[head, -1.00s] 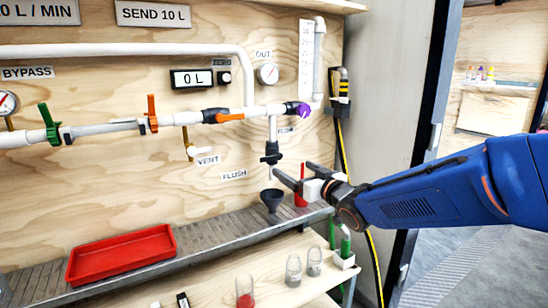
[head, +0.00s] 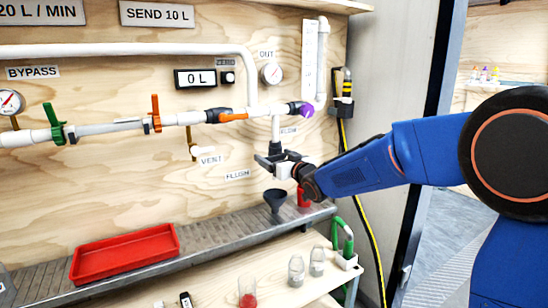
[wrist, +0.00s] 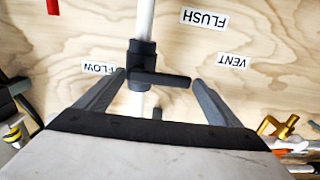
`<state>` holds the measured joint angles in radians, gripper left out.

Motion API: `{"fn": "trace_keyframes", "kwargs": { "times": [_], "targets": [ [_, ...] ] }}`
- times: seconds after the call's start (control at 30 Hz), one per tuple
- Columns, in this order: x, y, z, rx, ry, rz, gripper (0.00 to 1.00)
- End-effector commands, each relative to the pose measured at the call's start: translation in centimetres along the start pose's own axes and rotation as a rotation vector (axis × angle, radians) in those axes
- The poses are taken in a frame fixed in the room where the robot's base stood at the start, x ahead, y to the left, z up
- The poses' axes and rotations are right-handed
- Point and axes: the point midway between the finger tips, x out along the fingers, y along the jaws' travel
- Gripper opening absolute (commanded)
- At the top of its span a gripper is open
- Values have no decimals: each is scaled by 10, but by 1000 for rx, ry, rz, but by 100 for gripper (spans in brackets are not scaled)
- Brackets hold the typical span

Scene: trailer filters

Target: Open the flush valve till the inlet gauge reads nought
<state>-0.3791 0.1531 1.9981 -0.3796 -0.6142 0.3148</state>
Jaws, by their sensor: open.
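The black valve (head: 275,147) sits on a vertical white pipe above a dark funnel (head: 275,200), near the FLUSH label (head: 237,175). In the wrist view the valve body (wrist: 142,58) shows with its black handle (wrist: 165,79) lying crosswise to the pipe. My gripper (head: 268,159) is open at the valve; in the wrist view its fingers (wrist: 158,80) stand either side of the handle, with no clear grip on it. In the head view the gripper hides the valve's lower part. A gauge (head: 10,102) at the far left has a needle too small to read.
The pipe run carries green (head: 57,133), orange (head: 156,113) and purple (head: 306,110) handles. The OUT gauge (head: 271,73) is above. A red tray (head: 125,255) lies on the grey ledge; a red cup (head: 303,198) stands beside the funnel. Jars (head: 296,271) stand on the lower shelf.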

Motion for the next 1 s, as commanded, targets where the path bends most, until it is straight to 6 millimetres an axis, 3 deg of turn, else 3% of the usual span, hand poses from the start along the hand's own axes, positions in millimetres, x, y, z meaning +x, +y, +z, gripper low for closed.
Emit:
{"fn": "trace_keyframes", "kwargs": {
  "times": [0.4,0.47,0.67,1.0],
  "targets": [
    [8,0,0,0,1,0,88],
    [8,0,0,0,1,0,78],
    [8,0,0,0,1,0,30],
    [8,0,-2,50,1,0,28]
  ]
}}
